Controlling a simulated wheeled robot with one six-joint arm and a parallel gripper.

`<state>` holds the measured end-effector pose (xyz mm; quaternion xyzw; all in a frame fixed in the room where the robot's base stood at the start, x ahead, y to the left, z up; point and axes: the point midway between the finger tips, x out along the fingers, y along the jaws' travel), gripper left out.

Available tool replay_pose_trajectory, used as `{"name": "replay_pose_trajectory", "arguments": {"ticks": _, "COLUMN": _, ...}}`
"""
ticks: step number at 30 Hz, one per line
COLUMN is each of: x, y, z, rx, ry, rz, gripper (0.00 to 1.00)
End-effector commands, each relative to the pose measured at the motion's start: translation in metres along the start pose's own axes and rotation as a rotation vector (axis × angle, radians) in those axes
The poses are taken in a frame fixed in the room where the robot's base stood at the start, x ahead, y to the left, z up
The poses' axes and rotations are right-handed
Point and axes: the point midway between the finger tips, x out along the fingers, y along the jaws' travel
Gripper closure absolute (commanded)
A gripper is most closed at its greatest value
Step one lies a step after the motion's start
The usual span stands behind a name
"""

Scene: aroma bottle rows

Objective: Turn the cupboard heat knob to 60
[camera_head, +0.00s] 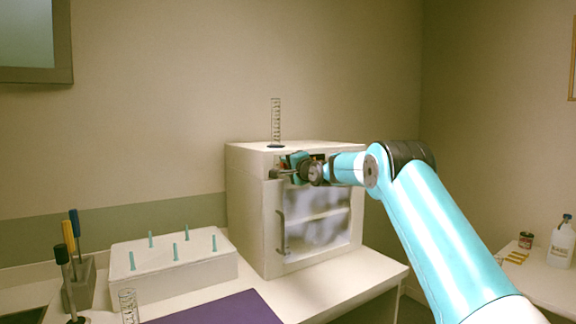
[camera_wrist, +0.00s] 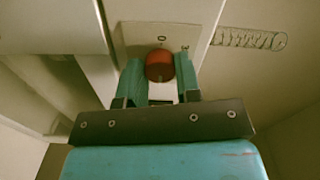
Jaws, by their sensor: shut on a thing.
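The white cupboard (camera_head: 250,215) stands on the bench, with a glass door (camera_head: 315,220) and a dark handle. My gripper (camera_head: 285,168) is at the top front of the cupboard, at its control panel. In the wrist view my gripper (camera_wrist: 160,80) has its two teal fingers on either side of the round red-brown knob (camera_wrist: 159,65), shut on it. A pale panel (camera_wrist: 135,35) with a small dark mark above the knob and another at its right shows behind. The knob's pointer and most of its scale cannot be read. In the head view the gripper hides most of the knob.
A glass measuring cylinder (camera_head: 276,125) stands on the cupboard top, close to my gripper. A white peg rack (camera_head: 170,268) with several teal pegs is left of the cupboard. A purple mat (camera_head: 220,308) lies in front. A white jug (camera_head: 560,243) stands far right.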

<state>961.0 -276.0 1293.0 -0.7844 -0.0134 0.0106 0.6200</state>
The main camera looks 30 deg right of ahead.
Motion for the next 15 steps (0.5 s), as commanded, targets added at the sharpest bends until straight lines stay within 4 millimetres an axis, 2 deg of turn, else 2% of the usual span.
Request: {"name": "replay_pose_trajectory", "arguments": {"ticks": 15, "x": 0.0, "y": 0.0006, "z": -0.0003, "rx": 0.055, "ry": 0.001, "rz": 0.001, "gripper": 0.92}}
